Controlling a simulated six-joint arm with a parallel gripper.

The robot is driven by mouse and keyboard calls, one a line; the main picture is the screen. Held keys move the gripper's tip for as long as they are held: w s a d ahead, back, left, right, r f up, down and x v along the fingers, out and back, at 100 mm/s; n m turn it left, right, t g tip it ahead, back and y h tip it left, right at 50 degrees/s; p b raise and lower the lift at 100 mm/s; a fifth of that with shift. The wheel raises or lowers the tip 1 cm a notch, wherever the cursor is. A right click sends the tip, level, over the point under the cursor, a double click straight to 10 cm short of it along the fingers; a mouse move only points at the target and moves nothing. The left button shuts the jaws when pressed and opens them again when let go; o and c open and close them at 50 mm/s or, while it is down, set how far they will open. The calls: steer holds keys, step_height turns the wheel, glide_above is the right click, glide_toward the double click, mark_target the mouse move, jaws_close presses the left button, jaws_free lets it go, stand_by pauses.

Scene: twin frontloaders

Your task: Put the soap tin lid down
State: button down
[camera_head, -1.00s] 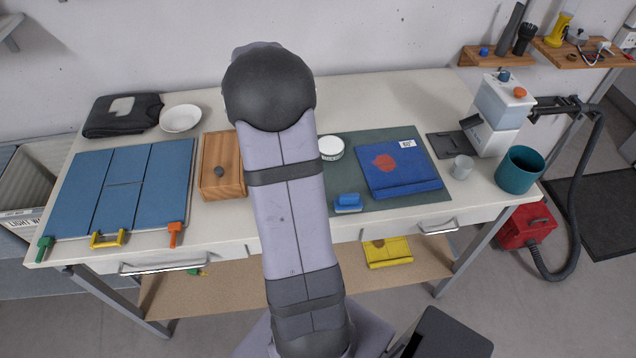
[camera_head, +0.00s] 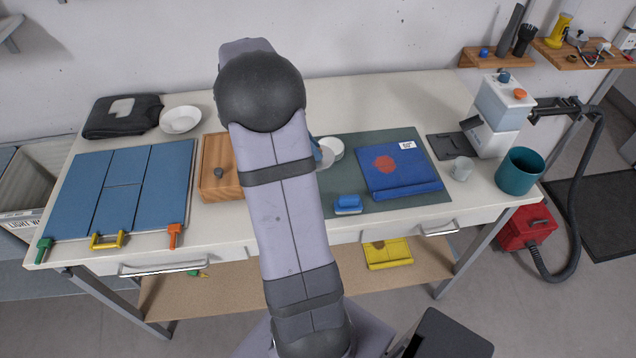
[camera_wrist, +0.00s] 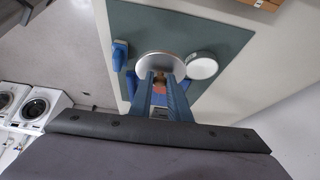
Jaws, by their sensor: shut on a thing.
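The soap tin lid (camera_wrist: 160,66) is a pale round disc at the fingertips of my gripper (camera_wrist: 160,82), which is shut on it. In the head view a sliver of the lid (camera_head: 327,159) and a blue finger show past my arm; the rest of the gripper is hidden. The white round soap tin (camera_head: 334,147) stands on the dark green mat (camera_head: 352,146), just beside the lid in the picture. In the wrist view the tin (camera_wrist: 202,68) is right of the lid. I cannot tell how high the lid is above the mat.
A blue brush (camera_head: 348,204) lies near the mat's front edge. A blue folded item with a red patch (camera_head: 399,171) covers the mat's right part. A wooden box (camera_head: 216,166) stands left of my arm. Bare mat shows between the tin and the brush.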

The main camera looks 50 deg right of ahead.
steer(key=shift+m+g, duration=0.3)
steer(key=shift+m, duration=0.3)
steer(key=shift+f+p, duration=1.8)
steer(key=shift+f, duration=3.2)
steer(key=shift+f, duration=0.2)
steer(key=c, duration=1.7)
jaws_free()
steer(key=shift+r, duration=0.1)
steer(key=shift+o, duration=0.2)
steer(key=shift+r, duration=0.1)
